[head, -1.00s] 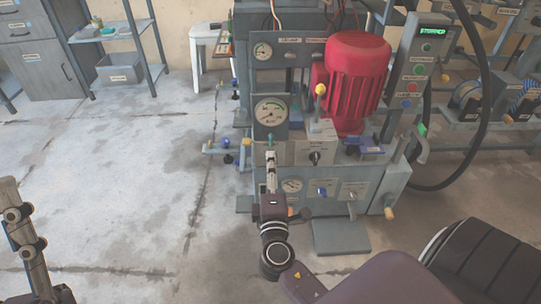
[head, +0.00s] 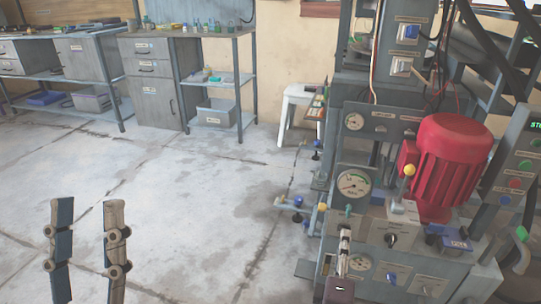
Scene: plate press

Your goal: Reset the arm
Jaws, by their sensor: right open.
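My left gripper (head: 89,204) stands at the lower left, over bare floor, its two fingers upright and well apart with nothing between them. My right gripper (head: 345,236) is at the bottom, right of the middle, in front of the grey press (head: 412,212). It is seen nearly edge-on, open, and overlaps the press front just below a pressure gauge (head: 353,184). Whether it touches the press I cannot tell. Most of my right arm is out of the picture.
A red motor (head: 450,160) and a yellow-knobbed lever (head: 409,170) sit on the press. Valves with blue handles (head: 297,201) stick out at its left. A white stool (head: 300,112), shelf (head: 218,112) and cabinets (head: 150,85) stand at the back. The left floor is clear.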

